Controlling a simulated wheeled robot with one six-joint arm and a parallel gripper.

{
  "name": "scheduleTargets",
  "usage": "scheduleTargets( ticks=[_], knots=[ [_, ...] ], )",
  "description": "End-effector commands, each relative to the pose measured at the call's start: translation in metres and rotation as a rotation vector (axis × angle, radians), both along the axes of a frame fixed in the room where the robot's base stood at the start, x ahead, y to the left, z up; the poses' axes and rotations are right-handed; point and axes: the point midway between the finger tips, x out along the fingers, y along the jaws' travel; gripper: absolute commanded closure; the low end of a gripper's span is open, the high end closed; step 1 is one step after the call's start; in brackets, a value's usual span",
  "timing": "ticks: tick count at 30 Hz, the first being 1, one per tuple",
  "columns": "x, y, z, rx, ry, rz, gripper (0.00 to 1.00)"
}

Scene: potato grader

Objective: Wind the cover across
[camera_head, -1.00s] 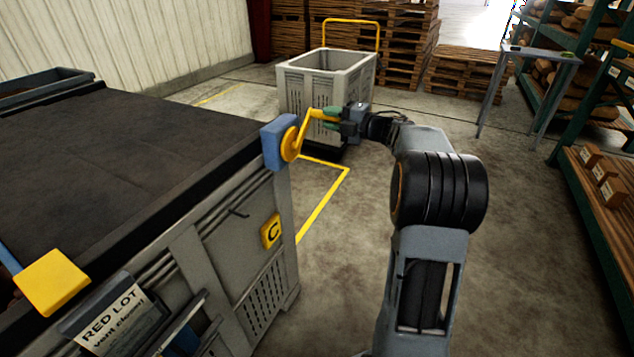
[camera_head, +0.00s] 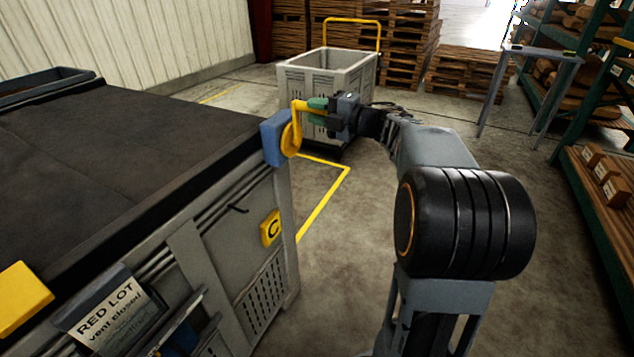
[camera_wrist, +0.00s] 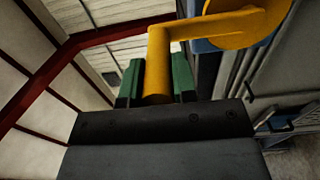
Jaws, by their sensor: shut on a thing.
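The dark cover (camera_head: 110,150) lies over the top of the large grey crate (camera_head: 215,240), which carries a yellow C plate. A yellow crank (camera_head: 290,137) sits on a blue housing (camera_head: 271,138) at the crate's top right corner. My gripper (camera_head: 317,110) is at the crank's outer end. In the wrist view the green fingertips of my gripper (camera_wrist: 157,82) are closed on both sides of the yellow crank handle (camera_wrist: 158,70). The crank's round hub (camera_wrist: 235,25) shows above right. The cover's far edge is near a dark-rimmed open strip at the back left.
A grey crate trolley (camera_head: 325,75) with a yellow handle stands behind my gripper. A small grey table (camera_head: 540,55) and a rack (camera_head: 605,180) with boxes are at the right. A label reading RED LOT (camera_head: 112,305) and a yellow block (camera_head: 20,298) are at the front left. The middle floor is clear.

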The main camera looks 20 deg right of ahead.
Motion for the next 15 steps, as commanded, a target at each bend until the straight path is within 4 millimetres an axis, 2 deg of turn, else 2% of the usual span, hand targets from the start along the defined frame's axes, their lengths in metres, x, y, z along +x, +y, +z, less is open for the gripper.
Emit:
scheduleTargets(
  ticks=[1, 11, 15],
  knots=[
    [-0.0004, 0.0079, -0.0071, 0.003, 0.014, 0.016, 0.95],
    [-0.0014, 0.0087, -0.0083, 0.003, 0.017, 0.014, 0.95],
    [-0.0094, 0.0172, -0.014, 0.002, 0.015, 0.015, 0.95]
  ],
)
